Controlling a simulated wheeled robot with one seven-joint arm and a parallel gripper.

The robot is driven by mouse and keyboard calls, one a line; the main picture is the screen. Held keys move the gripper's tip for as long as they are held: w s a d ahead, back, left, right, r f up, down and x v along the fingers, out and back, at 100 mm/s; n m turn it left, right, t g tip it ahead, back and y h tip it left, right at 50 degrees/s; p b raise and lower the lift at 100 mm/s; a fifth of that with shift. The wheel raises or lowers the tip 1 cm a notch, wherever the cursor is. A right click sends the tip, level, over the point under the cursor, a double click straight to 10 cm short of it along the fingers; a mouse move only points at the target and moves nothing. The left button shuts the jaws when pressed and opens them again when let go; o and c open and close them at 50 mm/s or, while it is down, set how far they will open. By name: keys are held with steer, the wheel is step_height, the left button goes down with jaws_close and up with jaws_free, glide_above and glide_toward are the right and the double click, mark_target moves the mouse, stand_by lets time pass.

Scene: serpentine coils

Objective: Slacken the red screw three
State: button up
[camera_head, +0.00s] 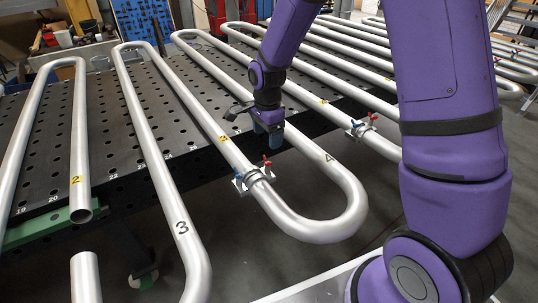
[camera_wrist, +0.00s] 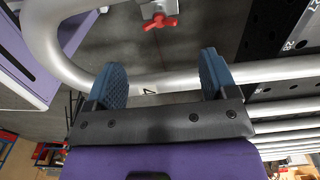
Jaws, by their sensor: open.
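A red screw (camera_wrist: 160,22) on a grey clamp also shows at the top of the wrist view, ahead of the fingers. In the wrist view my gripper (camera_wrist: 162,62) is open, with blue pads and nothing held. A pipe marked 4 (camera_wrist: 178,80) runs behind the fingers.
A second clamp (camera_head: 362,127) with blue and red screws is to the right, near my arm. Bent pipes (camera_head: 148,140) lie across the perforated black table (camera_head: 108,150). The U-bend (camera_head: 345,225) juts past the table's edge over open floor.

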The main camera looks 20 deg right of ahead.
mark_target(267, 158)
step_height(267, 158, down, 8)
steer(key=shift+f, duration=0.25)
steer(key=c, duration=0.9)
